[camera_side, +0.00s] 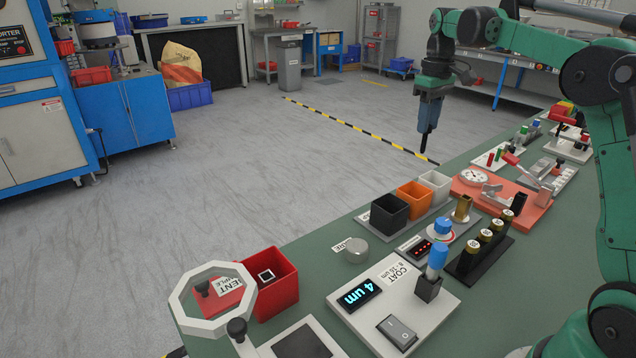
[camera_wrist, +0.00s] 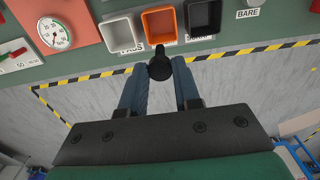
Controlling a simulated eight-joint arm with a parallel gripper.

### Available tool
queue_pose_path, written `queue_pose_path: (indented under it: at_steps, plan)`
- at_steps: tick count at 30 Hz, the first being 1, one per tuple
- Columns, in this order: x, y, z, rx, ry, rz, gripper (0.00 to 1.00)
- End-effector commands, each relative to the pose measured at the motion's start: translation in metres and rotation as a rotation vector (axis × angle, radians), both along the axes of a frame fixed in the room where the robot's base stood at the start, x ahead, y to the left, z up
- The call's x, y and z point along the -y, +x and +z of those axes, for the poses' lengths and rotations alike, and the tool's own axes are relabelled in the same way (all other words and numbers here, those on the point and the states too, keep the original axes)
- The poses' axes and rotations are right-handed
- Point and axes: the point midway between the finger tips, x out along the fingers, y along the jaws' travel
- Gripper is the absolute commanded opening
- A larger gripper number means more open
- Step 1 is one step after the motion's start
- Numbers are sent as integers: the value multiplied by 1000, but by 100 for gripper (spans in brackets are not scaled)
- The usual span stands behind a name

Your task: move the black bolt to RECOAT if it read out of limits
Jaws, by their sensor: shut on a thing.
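My gripper (camera_side: 428,127) is raised over the far edge of the green bench, beyond the three bins. In the wrist view its blue fingers (camera_wrist: 161,88) are shut on the black bolt (camera_wrist: 160,67), whose dark round end shows between the tips. The black bin (camera_side: 389,213), orange bin (camera_side: 414,198) and white bin (camera_side: 434,185) stand in a row. They also show ahead of the fingers in the wrist view. The white bin's label seems to read PASS; I cannot read which is RECOAT. The coat gauge display (camera_side: 359,295) reads 4 um; its label's range seems to start at 8.
A blue-topped probe (camera_side: 437,262) stands on the gauge. A red box (camera_side: 272,283) is at the near left. A dial gauge (camera_side: 472,177) sits on a salmon plate. Floor lies beneath my gripper.

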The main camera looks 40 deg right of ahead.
Motion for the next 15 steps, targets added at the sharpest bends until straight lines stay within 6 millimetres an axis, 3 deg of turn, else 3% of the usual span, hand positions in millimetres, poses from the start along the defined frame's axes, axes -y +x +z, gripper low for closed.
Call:
queue_pose_path:
  at_steps: [15]
  plan:
    - [-1, 0, -40, 0, 0, 2, 0]
